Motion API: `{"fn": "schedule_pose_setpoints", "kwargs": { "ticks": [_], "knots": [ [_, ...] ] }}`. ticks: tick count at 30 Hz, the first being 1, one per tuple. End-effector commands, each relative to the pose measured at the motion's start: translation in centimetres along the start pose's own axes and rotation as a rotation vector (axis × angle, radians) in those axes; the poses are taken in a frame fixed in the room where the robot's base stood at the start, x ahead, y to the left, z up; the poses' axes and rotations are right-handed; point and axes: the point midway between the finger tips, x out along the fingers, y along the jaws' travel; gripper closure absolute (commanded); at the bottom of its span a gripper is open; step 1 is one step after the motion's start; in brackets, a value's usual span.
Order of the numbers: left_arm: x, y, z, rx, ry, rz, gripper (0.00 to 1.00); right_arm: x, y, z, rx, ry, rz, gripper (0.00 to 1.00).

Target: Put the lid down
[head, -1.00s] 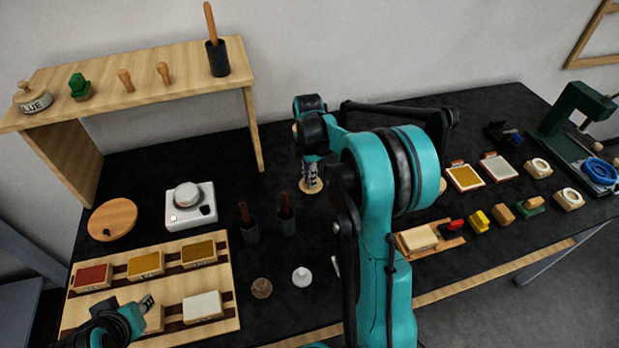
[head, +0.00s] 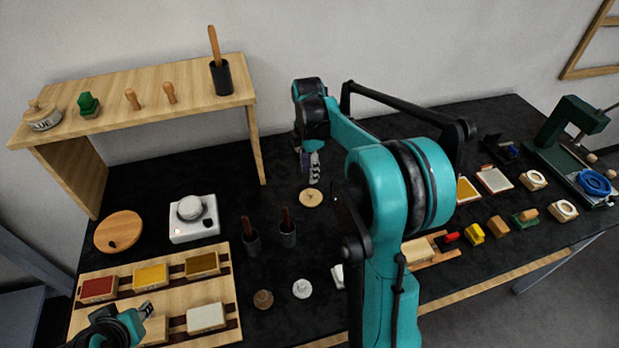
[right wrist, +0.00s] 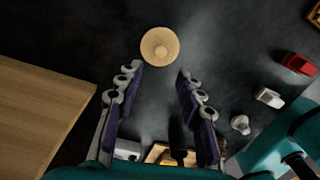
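The lid, a pale round wooden disc with a small knob in its middle (head: 311,197), lies flat on the dark tabletop (head: 350,185). My right gripper (head: 313,178) is just above and behind it in the head view, apart from it. In the right wrist view the lid (right wrist: 160,47) shows whole, beyond the tips of my right gripper (right wrist: 160,72). Its two fingers are spread with nothing between them. My left gripper (head: 147,308) is low at the left, over the wooden tray's front left part; its finger opening is too small to tell.
A wooden tray (head: 150,329) holds several coloured pads. Two dark cups (head: 288,236) stand in front of the lid. A green press (head: 575,125) is at the far right. The table behind the lid is clear.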

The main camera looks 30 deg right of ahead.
Motion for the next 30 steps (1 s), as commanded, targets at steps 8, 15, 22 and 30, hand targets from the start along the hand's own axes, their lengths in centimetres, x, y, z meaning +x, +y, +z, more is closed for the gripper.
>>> {"fn": "schedule_pose_setpoints", "kwargs": {
  "ticks": [8,15,22,30],
  "knots": [
    [-0.7,0.0,-0.5,0.000,0.000,0.000,0.71,-3.1,-0.4,-0.4,0.024,-0.002,0.011,0.63],
    [-0.7,0.0,-0.5,0.000,0.000,0.000,0.71,-5.9,-5.4,-4.8,0.365,0.008,0.164,0.63],
    [-0.7,0.0,-0.5,0.000,0.000,0.000,0.71,-6.5,-12.2,-9.4,0.826,0.137,0.354,0.63],
    [-0.7,0.0,-0.5,0.000,0.000,0.000,0.71,-4.1,-18.6,-12.7,1.271,0.395,0.473,0.63]
  ]
}}
